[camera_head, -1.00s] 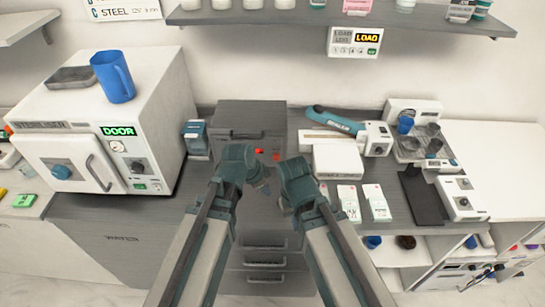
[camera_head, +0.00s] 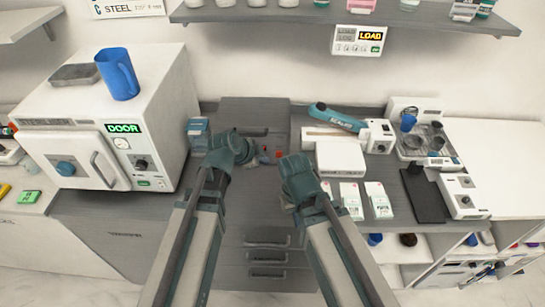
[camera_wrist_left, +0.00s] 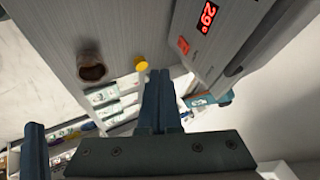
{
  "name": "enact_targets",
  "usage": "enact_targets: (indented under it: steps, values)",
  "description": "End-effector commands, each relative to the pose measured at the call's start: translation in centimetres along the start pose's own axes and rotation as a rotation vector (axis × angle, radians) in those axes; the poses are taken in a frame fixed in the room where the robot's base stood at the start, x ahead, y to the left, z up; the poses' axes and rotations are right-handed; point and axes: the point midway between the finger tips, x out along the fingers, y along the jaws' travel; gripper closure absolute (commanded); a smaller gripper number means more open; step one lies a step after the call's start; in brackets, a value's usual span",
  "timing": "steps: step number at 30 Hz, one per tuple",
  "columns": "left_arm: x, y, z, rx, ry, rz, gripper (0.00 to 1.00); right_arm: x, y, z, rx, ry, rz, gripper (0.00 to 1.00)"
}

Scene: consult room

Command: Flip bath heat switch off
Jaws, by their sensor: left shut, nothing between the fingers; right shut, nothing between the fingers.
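The bath appears to be the dark grey box (camera_head: 255,118) at the back middle of the counter, its front partly hidden by my grippers. In the left wrist view, a grey panel carries a red-lit display (camera_wrist_left: 207,15) and a small red switch (camera_wrist_left: 183,45) beside it. Small red marks (camera_head: 279,154) show between my grippers in the head view. My left gripper (camera_head: 262,160) is shut and empty, close in front of the box. Its fingers (camera_wrist_left: 160,75) point toward the panel, and contact cannot be told. My right gripper (camera_head: 288,203) is shut, lower and to the right; its tips are hard to see.
A white cabinet (camera_head: 165,75) with a blue mug (camera_head: 118,75) on top stands at the left. White boxes (camera_head: 340,157), a teal-handled tool (camera_head: 335,117) and a cup stand (camera_head: 423,143) are at the right. A shelf (camera_head: 300,14) runs above.

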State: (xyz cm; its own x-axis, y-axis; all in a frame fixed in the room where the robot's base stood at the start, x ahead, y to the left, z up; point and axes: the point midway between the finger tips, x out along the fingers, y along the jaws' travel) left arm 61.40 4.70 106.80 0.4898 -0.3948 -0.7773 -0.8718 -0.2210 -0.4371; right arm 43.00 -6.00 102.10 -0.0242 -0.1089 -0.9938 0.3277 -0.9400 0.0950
Motion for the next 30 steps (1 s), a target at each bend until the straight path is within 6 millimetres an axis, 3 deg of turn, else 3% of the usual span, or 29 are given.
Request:
enact_targets:
  steps: [8,22,25,30]
  values:
    - [2.5,0.1,0.2,0.001,0.0,0.001,1.0,2.0,-0.2,-0.1,0.001,0.0,0.0,1.0]
    - [10.7,0.2,0.3,0.001,0.0,0.001,1.0,8.4,-0.8,-0.5,0.002,0.0,0.0,1.0]
    - [10.8,-2.1,-0.2,-0.001,-0.001,0.0,1.0,7.3,-0.7,-0.4,0.002,0.0,0.0,1.0]
    - [11.4,-3.6,-0.3,-0.001,0.0,0.001,1.0,7.1,-0.7,-0.4,0.002,0.0,0.0,1.0]
